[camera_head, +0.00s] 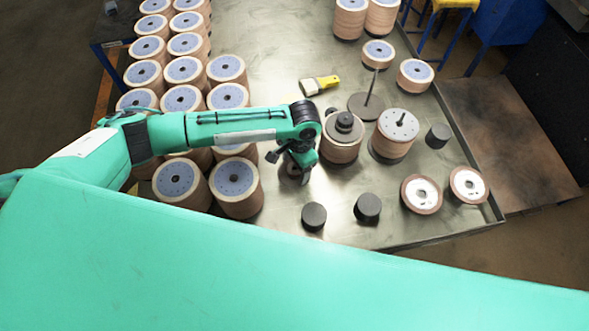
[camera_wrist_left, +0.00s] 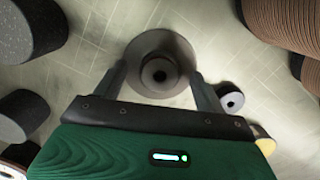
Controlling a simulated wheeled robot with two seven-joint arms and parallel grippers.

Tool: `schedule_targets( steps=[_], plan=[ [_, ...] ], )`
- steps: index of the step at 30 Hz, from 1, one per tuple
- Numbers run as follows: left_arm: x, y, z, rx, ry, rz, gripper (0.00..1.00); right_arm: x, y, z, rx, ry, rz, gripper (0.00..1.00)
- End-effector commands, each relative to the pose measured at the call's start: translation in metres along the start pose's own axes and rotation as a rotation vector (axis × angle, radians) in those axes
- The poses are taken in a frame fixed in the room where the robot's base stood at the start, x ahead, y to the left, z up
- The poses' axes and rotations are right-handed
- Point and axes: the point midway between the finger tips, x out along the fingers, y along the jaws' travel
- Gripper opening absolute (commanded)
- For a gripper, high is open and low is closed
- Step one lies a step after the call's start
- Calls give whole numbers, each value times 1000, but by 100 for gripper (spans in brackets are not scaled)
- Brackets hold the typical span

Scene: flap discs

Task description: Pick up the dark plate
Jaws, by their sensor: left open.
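A dark round plate (camera_wrist_left: 160,52) with a raised hub and a centre hole is in the left wrist view. My left gripper (camera_wrist_left: 158,82) is open, with one finger on each side of the plate; I cannot tell whether they touch it. In the head view my left gripper (camera_head: 294,172) points down over the table, and the arm and gripper largely hide what is under it. Another dark plate (camera_head: 344,125) lies on a disc stack, and a dark disc with an upright rod (camera_head: 365,106) stands behind it. My right gripper is not in view.
Disc stacks (camera_head: 236,180) stand close on the left of the metal table (camera_head: 270,65). Black cylinders (camera_head: 368,207) stand in front, and a disc stack (camera_head: 396,135) stands to the right. A yellow-handled brush (camera_head: 322,85) lies behind. Table space between is clear.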

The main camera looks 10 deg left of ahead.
Motion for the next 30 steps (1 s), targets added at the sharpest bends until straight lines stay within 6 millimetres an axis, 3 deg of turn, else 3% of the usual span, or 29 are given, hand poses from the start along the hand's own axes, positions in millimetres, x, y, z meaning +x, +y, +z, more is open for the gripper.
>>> schedule_targets(
  steps=[2, 11, 23, 26, 30],
  plan=[
    [0, 0, 0, 0, 0, 0, 68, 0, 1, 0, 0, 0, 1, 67],
    [0, 0, 0, 0, 0, 0, 10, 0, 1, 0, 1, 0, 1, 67],
    [-9, 0, 0, 1, 1, 0, 10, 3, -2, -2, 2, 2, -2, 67],
    [-20, 0, 2, 1, 3, 0, 10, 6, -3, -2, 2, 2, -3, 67],
    [-50, -1, 5, 1, 6, -1, 10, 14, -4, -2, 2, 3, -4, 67]
  ],
)
